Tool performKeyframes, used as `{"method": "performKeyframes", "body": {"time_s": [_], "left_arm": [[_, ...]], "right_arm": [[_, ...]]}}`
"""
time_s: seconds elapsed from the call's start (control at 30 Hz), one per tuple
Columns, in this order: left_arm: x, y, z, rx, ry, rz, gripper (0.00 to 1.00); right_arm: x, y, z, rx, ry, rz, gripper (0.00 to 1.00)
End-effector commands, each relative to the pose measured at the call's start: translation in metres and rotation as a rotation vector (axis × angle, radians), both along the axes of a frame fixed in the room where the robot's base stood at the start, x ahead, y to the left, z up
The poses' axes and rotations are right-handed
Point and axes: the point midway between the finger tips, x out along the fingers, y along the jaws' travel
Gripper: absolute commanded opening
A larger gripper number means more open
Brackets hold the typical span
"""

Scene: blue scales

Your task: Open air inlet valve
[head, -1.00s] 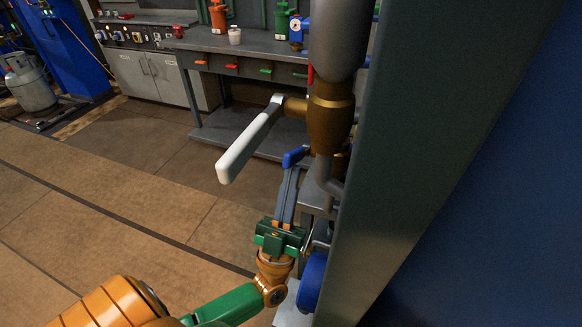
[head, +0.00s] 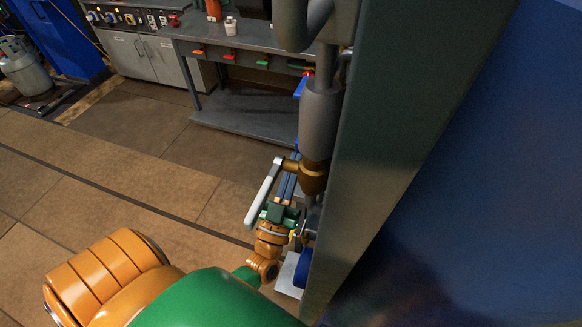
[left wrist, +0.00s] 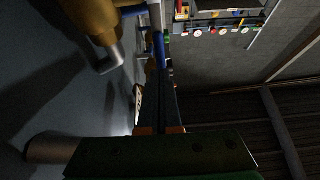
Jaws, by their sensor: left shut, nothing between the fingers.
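A brass valve (head: 313,177) sits on a grey vertical pipe in the head view, with a long white lever (head: 263,195) slanting down and left. My left gripper (head: 290,162) is shut and empty, pointing up just right of the lever. In this view its fingers lie between the lever and the pipe; I cannot tell whether they touch either. The left wrist view shows the closed fingers (left wrist: 163,80) with a blue handle (left wrist: 159,48) just past their tips. A brass fitting (left wrist: 92,18) is at its upper left. No label shows which valve is the air inlet. My right gripper is out of view.
A grey panel edge (head: 385,150) stands close right of the pipe. A workbench (head: 240,50) with coloured handles is behind.

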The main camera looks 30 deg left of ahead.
Motion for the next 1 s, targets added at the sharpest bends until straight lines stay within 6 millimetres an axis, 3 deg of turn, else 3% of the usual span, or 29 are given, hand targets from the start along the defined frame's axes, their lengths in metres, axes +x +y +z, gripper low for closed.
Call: {"method": "performKeyframes", "body": {"time_s": [0.4,1.0], "left_arm": [[0.012,0.003,0.008,0.000,-0.002,0.000,0.00],[0.013,0.003,0.008,0.000,-0.002,0.000,0.00]], "right_arm": [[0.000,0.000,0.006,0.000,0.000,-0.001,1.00],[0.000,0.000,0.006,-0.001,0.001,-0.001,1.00]]}}
